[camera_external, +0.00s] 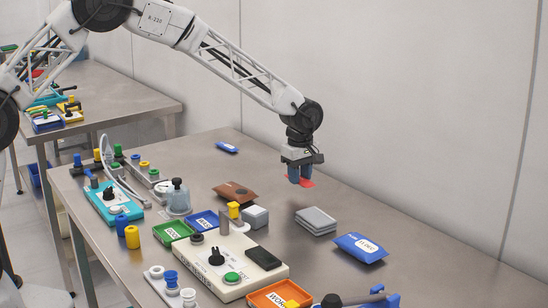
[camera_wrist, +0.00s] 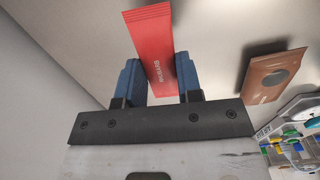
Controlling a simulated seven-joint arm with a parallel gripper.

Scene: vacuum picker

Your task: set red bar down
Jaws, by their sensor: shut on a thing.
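The red bar (camera_wrist: 157,62) is a flat red packet with ribbed ends and white lettering. My gripper (camera_wrist: 160,80) has its two blue fingers on either side of the bar and is shut on it. In the external view, my gripper (camera_external: 300,178) hangs over the back part of the steel table, and a small part of the red bar (camera_external: 307,184) shows below the fingers. The bar appears to be held above the table; the exact gap is hard to judge.
A brown packet (camera_external: 234,192) lies left of my gripper, and grey plates (camera_external: 316,221) and a blue pouch (camera_external: 360,247) lie nearer the front right. Green (camera_external: 172,231) and blue (camera_external: 201,223) trays and a white tester box (camera_external: 225,265) stand in front. The table's back left is mostly bare.

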